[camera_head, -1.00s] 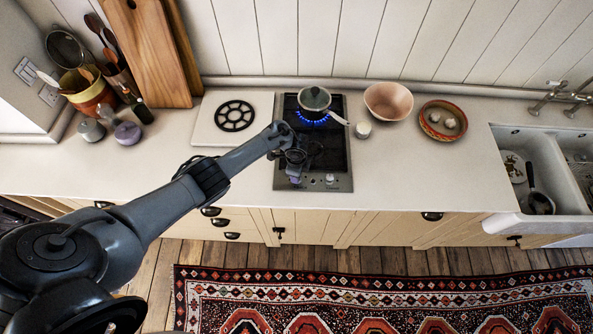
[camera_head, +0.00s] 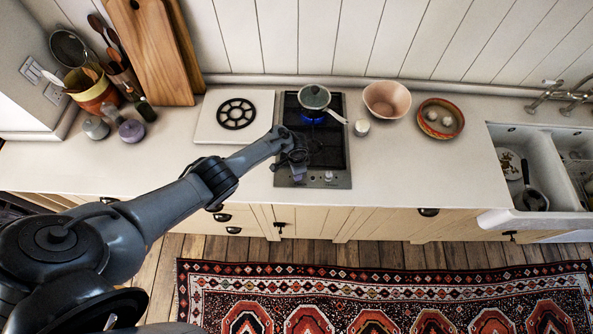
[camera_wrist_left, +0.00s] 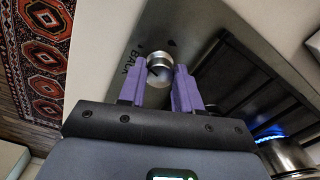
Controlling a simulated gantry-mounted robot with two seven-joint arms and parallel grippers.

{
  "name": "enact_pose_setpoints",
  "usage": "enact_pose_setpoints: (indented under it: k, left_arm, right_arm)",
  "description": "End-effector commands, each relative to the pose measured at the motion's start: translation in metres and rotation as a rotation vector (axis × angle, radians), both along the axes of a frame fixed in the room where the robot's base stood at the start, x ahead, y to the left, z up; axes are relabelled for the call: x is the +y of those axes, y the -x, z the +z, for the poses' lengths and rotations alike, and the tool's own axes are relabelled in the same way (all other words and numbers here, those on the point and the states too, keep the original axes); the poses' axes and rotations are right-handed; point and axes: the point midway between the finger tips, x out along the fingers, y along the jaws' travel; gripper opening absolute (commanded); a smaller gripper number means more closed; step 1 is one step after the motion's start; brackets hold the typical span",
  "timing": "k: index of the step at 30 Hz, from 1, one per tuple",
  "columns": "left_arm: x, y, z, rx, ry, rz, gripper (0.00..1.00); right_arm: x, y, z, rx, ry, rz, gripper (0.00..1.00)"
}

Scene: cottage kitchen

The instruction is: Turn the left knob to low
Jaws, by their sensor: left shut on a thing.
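The hob (camera_head: 338,160) is a narrow dark two-burner plate set in the counter, with a metal control strip at its front. In the left wrist view the purple fingers of my left gripper (camera_wrist_left: 161,68) are shut on a round silver knob (camera_wrist_left: 159,63) with dark lettering beside it. In the head view my left gripper (camera_head: 298,172) is at the left of the control strip and hides this left knob. The right knob (camera_head: 329,176) shows uncovered. My right gripper is not in view.
A white board with a black trivet (camera_head: 236,114) lies left of the hob. A small white jar (camera_head: 361,128), a pink bowl (camera_head: 388,98) and a patterned bowl (camera_head: 440,118) stand to the right. The pan's pale handle (camera_head: 337,117) points right. The sink (camera_head: 535,212) is farther right.

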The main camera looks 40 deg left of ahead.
Motion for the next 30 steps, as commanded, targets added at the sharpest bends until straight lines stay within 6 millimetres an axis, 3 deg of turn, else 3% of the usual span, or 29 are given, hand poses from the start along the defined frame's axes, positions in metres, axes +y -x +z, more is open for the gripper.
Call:
enact_pose_setpoints:
  k: [12, 13, 17, 26, 30]
  left_arm:
    - [-0.0010, -0.0010, 0.0011, -0.002, 0.001, 0.004, 0.03]
    - [-0.0009, -0.0011, 0.0011, -0.002, 0.001, 0.004, 0.38]
    - [-0.0007, -0.0008, 0.0008, -0.002, 0.001, 0.004, 0.58]
    - [-0.0002, -0.0003, 0.0012, -0.001, 0.001, 0.004, 0.59]
    - [0.0000, -0.0004, 0.0102, 0.000, 0.001, 0.004, 0.59]
  right_arm:
    - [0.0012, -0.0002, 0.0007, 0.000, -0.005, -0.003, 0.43]
    - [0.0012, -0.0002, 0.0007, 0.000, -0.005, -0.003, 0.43]
    - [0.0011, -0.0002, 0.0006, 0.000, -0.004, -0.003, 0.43]
    - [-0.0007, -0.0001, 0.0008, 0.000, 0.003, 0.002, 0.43]
    - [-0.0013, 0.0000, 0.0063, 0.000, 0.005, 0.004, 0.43]
